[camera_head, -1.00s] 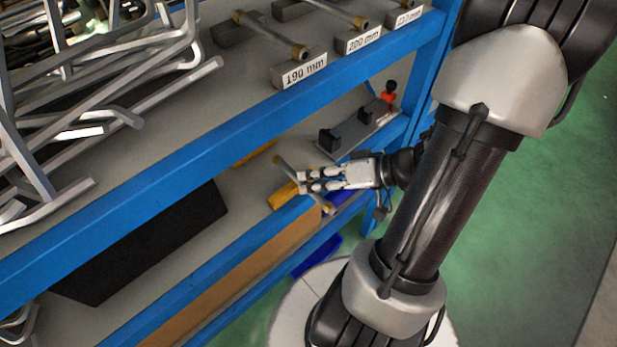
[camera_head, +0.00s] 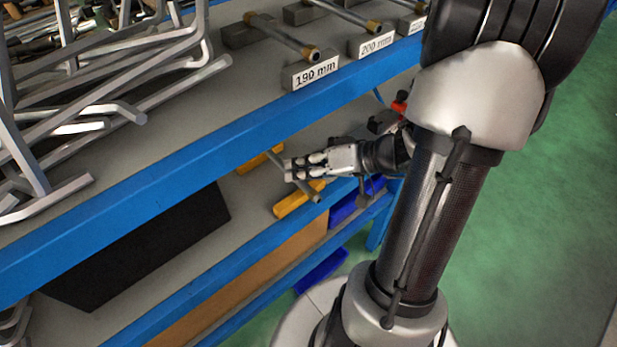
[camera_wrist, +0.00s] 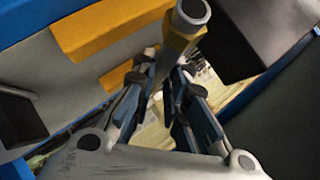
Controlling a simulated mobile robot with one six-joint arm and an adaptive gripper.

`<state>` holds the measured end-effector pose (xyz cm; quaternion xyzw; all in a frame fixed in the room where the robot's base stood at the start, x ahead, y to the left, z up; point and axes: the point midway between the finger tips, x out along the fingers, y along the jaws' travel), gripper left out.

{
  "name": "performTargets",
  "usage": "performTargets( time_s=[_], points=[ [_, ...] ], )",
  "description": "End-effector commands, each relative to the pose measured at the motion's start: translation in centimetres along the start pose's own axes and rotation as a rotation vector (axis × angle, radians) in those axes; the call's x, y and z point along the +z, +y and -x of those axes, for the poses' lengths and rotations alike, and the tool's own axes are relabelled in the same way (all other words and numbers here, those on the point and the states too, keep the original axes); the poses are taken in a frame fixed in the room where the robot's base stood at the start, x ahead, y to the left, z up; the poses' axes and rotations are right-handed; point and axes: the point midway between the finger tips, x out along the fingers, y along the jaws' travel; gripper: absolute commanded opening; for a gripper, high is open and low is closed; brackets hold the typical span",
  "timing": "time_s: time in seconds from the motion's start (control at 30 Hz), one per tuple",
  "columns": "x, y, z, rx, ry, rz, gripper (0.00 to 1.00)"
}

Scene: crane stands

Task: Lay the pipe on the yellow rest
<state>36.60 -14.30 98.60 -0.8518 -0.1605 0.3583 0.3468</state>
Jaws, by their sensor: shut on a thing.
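The grey pipe (camera_head: 311,192) is held crosswise in my gripper (camera_head: 291,170), whose fingers are shut on it near its middle. In the wrist view the pipe (camera_wrist: 180,35) runs from between the fingers (camera_wrist: 160,85) towards the top, its open round end facing the camera. The yellow rest shows as two yellow blocks on the lower shelf, a near one (camera_head: 296,200) and a far one (camera_head: 258,160).
The blue shelf beam (camera_head: 215,157) runs above the gripper. A black panel (camera_head: 140,245) lies left on the lower shelf. Blue bins (camera_head: 355,205) are below.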

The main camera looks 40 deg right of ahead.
Motion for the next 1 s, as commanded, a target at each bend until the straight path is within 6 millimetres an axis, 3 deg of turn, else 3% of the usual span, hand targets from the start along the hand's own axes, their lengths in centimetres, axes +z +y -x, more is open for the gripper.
performTargets(
  time_s=[0.5, 1.0],
  points=[
    [-3.7, -0.1, -3.8, -0.003, -0.001, 0.001, 0.0],
    [-2.2, 1.9, -5.0, -0.001, 0.0, 0.0, 0.0]
  ],
)
